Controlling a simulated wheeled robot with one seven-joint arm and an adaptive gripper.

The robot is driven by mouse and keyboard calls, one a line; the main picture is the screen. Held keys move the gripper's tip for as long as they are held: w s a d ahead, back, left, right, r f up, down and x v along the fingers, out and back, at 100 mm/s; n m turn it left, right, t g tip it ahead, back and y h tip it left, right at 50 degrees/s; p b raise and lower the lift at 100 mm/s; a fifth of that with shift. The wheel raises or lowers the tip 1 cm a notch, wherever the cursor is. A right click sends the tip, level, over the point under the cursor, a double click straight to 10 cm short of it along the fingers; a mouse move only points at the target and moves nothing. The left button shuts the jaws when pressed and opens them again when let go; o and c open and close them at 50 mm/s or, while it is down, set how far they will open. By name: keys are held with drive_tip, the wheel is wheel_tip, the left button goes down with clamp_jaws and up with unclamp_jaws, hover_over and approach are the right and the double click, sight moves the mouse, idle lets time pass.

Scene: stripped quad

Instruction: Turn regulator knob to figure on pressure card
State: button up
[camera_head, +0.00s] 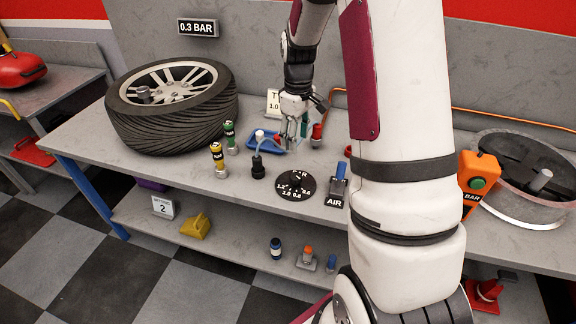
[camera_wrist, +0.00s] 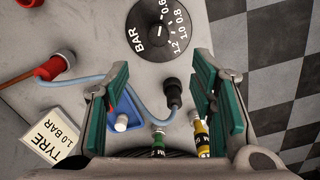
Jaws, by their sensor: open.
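The regulator dial (camera_head: 296,184) is a round black disc lying on the bench, marked BAR with figures from 0.6 to 1.2. In the wrist view the dial (camera_wrist: 150,44) is at the top, with a small white mark near its middle; which figure it points at is unclear. The pressure card (camera_wrist: 53,136) reads TYRE 1.0 BAR and is partly hidden behind my arm in the head view (camera_head: 272,101). My gripper (camera_head: 293,128) is open and empty above the bench, behind the dial. Its green-padded fingers (camera_wrist: 157,76) stand wide apart.
A tyre (camera_head: 150,128) lies left. A wall display (camera_head: 198,28) reads 0.3 BAR.

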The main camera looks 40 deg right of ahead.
sight(296, 176)
wheel_tip(296, 176, down, 14)
drive_tip(key=shift+d+f+p, duration=0.15)
drive_tip(key=shift+p, duration=0.25)
drive_tip(key=shift+c, duration=0.2)
drive_tip(key=c, duration=1.1)
